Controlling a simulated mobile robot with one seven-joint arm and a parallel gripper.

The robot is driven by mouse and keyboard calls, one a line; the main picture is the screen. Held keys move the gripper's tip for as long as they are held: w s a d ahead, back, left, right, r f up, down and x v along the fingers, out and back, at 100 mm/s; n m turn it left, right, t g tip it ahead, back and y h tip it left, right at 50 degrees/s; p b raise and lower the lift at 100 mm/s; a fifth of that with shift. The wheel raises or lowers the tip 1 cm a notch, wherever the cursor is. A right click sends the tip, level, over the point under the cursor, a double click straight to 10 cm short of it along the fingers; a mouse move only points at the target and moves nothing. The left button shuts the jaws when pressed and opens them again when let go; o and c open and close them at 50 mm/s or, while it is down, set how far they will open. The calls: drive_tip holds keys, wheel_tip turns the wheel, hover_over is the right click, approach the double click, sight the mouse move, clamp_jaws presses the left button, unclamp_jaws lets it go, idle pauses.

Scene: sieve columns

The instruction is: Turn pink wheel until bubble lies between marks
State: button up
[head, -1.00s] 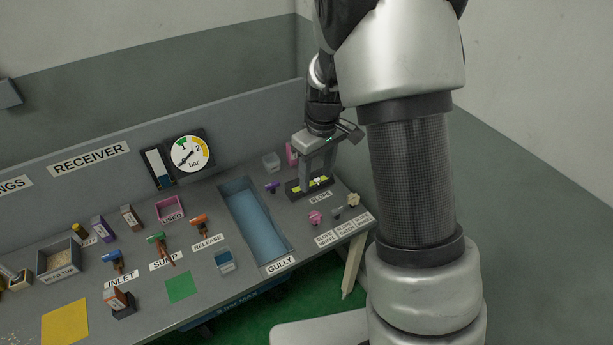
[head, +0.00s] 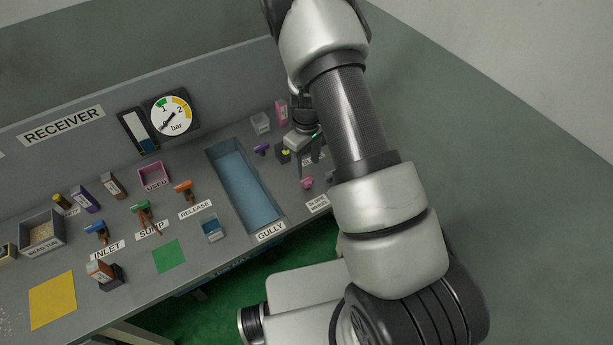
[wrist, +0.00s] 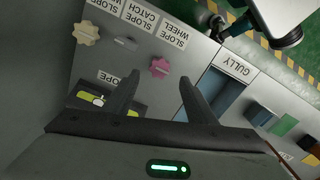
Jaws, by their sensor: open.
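The pink wheel (head: 307,183) sits on the bench top near its front edge, above the SLOPE WHEEL label. In the wrist view the pink wheel (wrist: 160,67) lies just beyond the fingertips, roughly centred between them. My gripper (wrist: 159,82) is open and empty above the bench; in the head view my gripper (head: 311,164) is just behind the wheel. The slope level (head: 284,155) is mostly hidden by the gripper in the head view. In the wrist view the level (wrist: 88,96) shows a yellow-green vial with a pale patch, partly covered by a finger; bubble and marks cannot be read.
A cream knob (wrist: 87,32) and a grey catch (wrist: 125,43) stand beside the pink wheel. The blue gully (head: 245,190) lies left of it. A purple handle (head: 262,149), a clear box (head: 260,122) and a pink block (head: 282,112) stand behind.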

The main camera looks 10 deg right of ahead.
sight(307, 179)
wheel_tip(307, 179, down, 6)
drive_tip(key=shift+f, duration=0.2)
drive_tip(key=c, duration=1)
